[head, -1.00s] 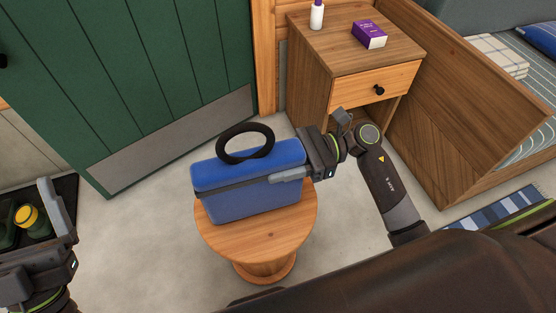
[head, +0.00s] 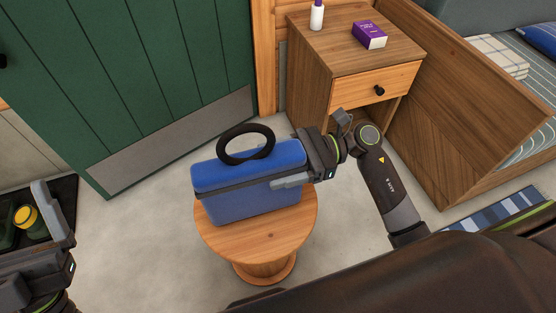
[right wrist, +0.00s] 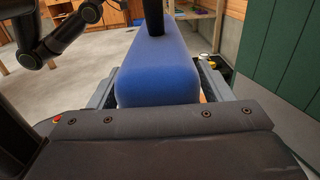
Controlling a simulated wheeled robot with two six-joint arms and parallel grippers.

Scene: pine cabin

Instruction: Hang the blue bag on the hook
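The blue bag (head: 250,192) is a boxy case with a dark band and a black ring handle (head: 246,145) on top. It stands upright on a round wooden stool (head: 262,238). My right gripper (head: 290,178) is at the bag's right end, one finger along its front face. In the right wrist view the bag (right wrist: 158,75) lies between the two fingers, with a narrow gap at the right finger, so the gripper looks open around it. My left gripper (head: 52,215) is at the left edge, away from the bag; its opening is unclear. No hook is visible.
A green door (head: 140,75) stands behind the stool. A wooden nightstand (head: 350,55) holds a white bottle (head: 317,15) and a purple box (head: 369,34). A wooden bed frame (head: 460,110) is at right. A dark tray with a yellow-capped item (head: 28,217) lies at left.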

